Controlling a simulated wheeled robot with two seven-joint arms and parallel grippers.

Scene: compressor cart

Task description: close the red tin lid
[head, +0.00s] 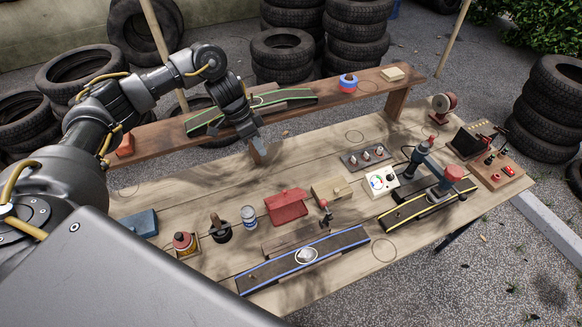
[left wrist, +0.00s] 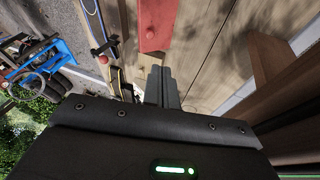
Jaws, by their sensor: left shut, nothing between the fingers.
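The red tin (head: 286,208) stands on the wooden table near the middle of the head view. Its red surface also shows at the top of the left wrist view (left wrist: 157,24), cut off by the frame edge. I cannot tell how far its lid is raised. My left gripper (head: 264,153) points down over the table, behind the tin and apart from it. Its fingers (left wrist: 162,82) are together with nothing between them. My right gripper is not in view.
A blue can (head: 249,216) and a dark round holder (head: 220,232) stand left of the tin. A wooden block (head: 331,190) is at its right. A blue-edged track (head: 325,252) lies in front. A raised wooden shelf (head: 290,118) runs along the back.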

